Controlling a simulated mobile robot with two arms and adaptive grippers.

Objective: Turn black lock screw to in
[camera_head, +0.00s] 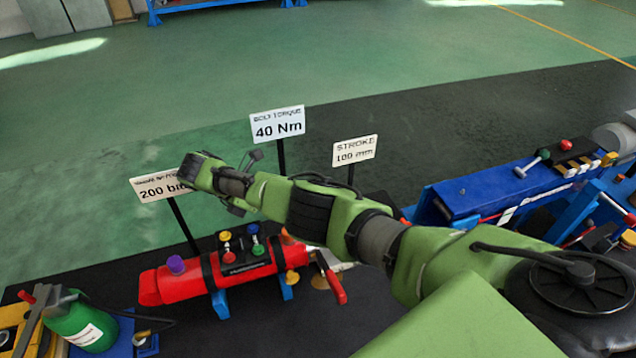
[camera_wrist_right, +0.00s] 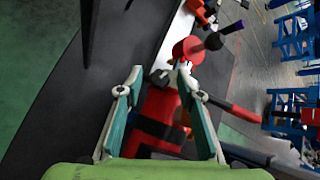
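A red cylinder unit (camera_head: 185,284) lies on blue supports at the lower left in the head view, with several coloured knobs and black bands on it. In the right wrist view a red body with a black band (camera_wrist_right: 160,138) lies beyond my right gripper (camera_wrist_right: 158,76). Its two fingers are spread and nothing is held between them. A black round knob (camera_wrist_right: 213,41) stands beside a red disc (camera_wrist_right: 188,50), above and right of the fingertips. I cannot tell whether this is the black lock screw. My right arm reaches above the unit in the head view. My left gripper is out of view.
Signs (camera_head: 277,124) on posts stand behind the red unit, close to my right arm. A green bottle (camera_head: 83,322) is at the lower left. A blue unit with levers (camera_head: 500,188) stands at the right. The green floor behind is open.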

